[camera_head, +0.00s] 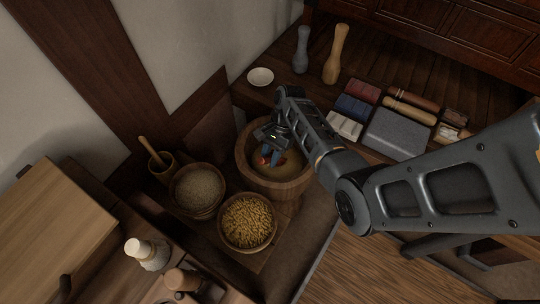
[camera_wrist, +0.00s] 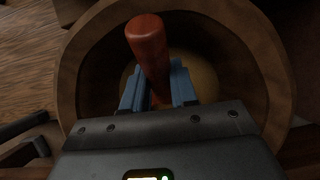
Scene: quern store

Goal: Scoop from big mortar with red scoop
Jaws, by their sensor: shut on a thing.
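My gripper (camera_head: 268,156) reaches down inside the mortar's mouth. In the wrist view its blue fingers (camera_wrist: 158,92) are shut on the red handle of the scoop (camera_wrist: 148,45). A bit of the red scoop (camera_head: 282,161) shows in the head view. The scoop's bowl is hidden below the fingers, so I cannot tell whether it holds anything or touches the contents.
A bowl of pale grain (camera_head: 197,189) and a bowl of yellow grain (camera_head: 247,222) stand close left of the mortar.

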